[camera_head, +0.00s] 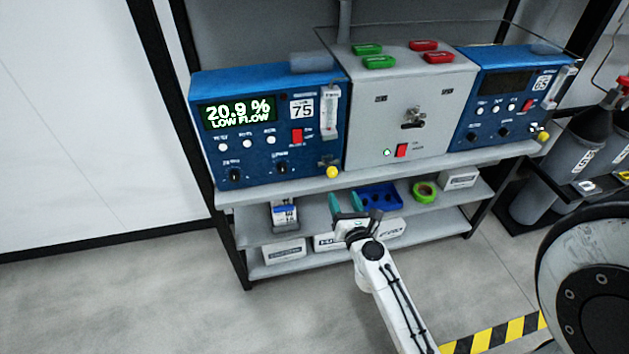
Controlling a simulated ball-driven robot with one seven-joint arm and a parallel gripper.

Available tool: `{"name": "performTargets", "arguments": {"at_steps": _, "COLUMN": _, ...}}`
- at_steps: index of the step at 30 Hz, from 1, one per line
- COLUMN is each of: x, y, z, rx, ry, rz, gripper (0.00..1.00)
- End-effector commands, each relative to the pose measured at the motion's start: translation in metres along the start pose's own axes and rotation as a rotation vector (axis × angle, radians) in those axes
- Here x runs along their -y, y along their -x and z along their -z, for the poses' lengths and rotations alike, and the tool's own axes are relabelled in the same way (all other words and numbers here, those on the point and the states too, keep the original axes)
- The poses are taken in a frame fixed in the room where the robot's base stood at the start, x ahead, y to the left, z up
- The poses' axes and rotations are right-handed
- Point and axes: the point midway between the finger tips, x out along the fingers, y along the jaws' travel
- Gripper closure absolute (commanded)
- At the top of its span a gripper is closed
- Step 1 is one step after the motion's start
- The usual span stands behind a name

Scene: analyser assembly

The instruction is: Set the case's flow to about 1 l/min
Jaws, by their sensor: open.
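The blue analyser case (265,155) on the left of the top shelf has a lit display (238,112) reading "20.9 % LOW FLOW" and a label "75". A clear vertical flow tube (330,108) is on its right front; its float is too small to read. A yellow knob (333,172) sits below the tube at the lower right corner.
A grey box (365,115) with a central valve stands beside the case. A second blue case (490,125) with a dark display is on the right. The lower shelf holds a blue tray (388,207) and green tape (424,191). Gas cylinders (555,165) stand right. The left floor is clear.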

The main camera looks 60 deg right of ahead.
Motion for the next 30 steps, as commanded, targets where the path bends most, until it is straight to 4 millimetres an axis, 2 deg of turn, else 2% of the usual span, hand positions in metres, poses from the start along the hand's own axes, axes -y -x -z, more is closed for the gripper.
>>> {"name": "performTargets", "arguments": {"at_steps": 5, "x": -0.001, "y": -0.023, "z": -0.003, "rx": 0.004, "ry": 0.000, "rz": -0.001, "gripper": 0.43}}
{"name": "performTargets", "arguments": {"at_steps": 12, "x": -0.001, "y": -0.067, "z": -0.002, "rx": 0.003, "ry": 0.002, "rz": -0.001, "gripper": 0.43}}
{"name": "performTargets", "arguments": {"at_steps": 18, "x": 0.000, "y": -0.094, "z": -0.001, "rx": 0.003, "ry": 0.003, "rz": -0.001, "gripper": 0.43}}
{"name": "performTargets", "arguments": {"at_steps": 23, "x": -0.001, "y": -0.104, "z": -0.001, "rx": 0.002, "ry": 0.004, "rz": -0.002, "gripper": 0.43}}
{"name": "performTargets", "arguments": {"at_steps": 30, "x": -0.001, "y": -0.105, "z": -0.001, "rx": 0.001, "ry": 0.004, "rz": -0.002, "gripper": 0.43}}
